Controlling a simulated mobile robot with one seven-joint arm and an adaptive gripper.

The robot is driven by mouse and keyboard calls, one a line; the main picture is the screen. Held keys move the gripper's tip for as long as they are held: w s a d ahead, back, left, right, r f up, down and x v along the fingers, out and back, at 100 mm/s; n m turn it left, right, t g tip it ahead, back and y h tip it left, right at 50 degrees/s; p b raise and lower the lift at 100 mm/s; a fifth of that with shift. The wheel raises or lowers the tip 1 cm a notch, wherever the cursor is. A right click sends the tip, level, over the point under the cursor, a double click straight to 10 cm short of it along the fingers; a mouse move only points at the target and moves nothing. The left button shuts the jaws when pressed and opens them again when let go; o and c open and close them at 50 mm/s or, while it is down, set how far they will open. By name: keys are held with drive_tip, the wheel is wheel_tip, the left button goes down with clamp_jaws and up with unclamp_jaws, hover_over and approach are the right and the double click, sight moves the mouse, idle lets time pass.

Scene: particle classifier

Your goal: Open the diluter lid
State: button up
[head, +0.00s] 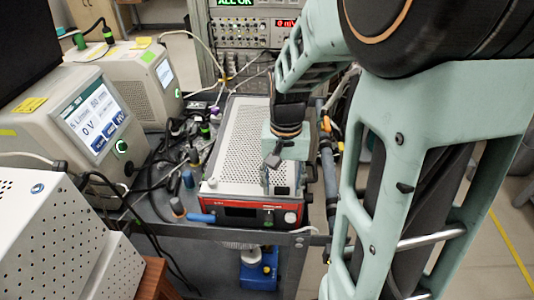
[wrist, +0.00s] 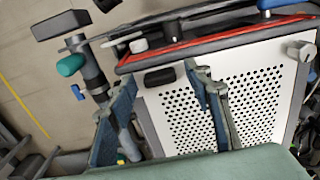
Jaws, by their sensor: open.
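The likely diluter is a box with a perforated light-grey top (head: 235,150) and a red-edged front panel (head: 245,214), in the middle of the head view. The perforated surface (wrist: 255,95) and its red edge (wrist: 215,38) also fill the right of the wrist view. My gripper (head: 267,176) is over the front right part of this top in the head view. In the wrist view its two fingers (wrist: 160,78) are apart with nothing held, and a small black block (wrist: 160,77) shows between and beyond them. Whether a finger touches the box, I cannot tell. The top looks closed.
Two grey instruments with screens (head: 90,115) (head: 145,82) stand to the left. Cables, bottles and a blue-handled tool (head: 201,218) lie beside the box on the dark cart (head: 160,208). A rack of electronics (head: 240,35) is behind. Pipe fittings (wrist: 85,65) show left in the wrist view.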

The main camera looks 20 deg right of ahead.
clamp_jaws()
idle(0.3)
